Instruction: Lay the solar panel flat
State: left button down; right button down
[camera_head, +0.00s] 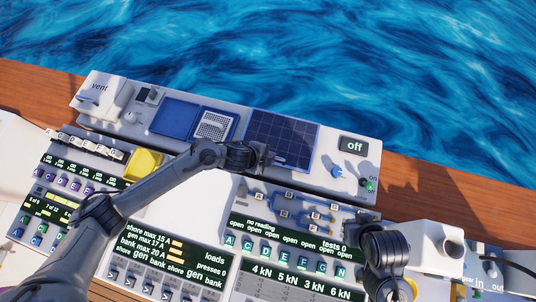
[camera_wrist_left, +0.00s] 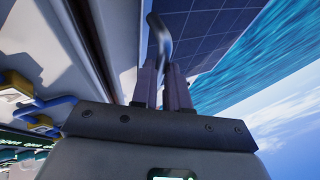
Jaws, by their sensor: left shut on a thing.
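The solar panel (camera_head: 281,138) is a dark blue gridded rectangle on the white console, between the blue lids and the "off" display. It also fills the upper middle of the left wrist view (camera_wrist_left: 215,32). There it stands at an angle to the white surface; how steep I cannot tell. My left gripper (camera_head: 277,160) is at the panel's near edge. In the left wrist view its two fingers (camera_wrist_left: 166,88) are shut on a curved grey handle (camera_wrist_left: 158,38) in front of the panel. My right arm shows at lower right, but its gripper does not.
A blue lid (camera_head: 175,118) and a grey mesh grille (camera_head: 213,126) lie left of the panel. The "off" display (camera_head: 354,146) and a blue knob (camera_head: 337,171) are to its right. A yellow box (camera_head: 143,164) stands near my left forearm. Water lies beyond the console.

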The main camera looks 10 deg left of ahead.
pick_arm(q)
jog(key=shift+s+a+f, duration=0.15)
jog(key=shift+s+f, duration=0.1)
jog(key=shift+f, duration=0.2)
jog(key=c, duration=1.6)
grip_release()
jog(key=o, duration=0.5)
jog(key=shift+r, duration=0.1)
jog(key=shift+r, duration=0.45)
jog(key=p+v, duration=0.1)
jog(key=v, duration=0.9)
jog(key=shift+s+a+f, duration=0.1)
jog(key=shift+s+f, duration=0.1)
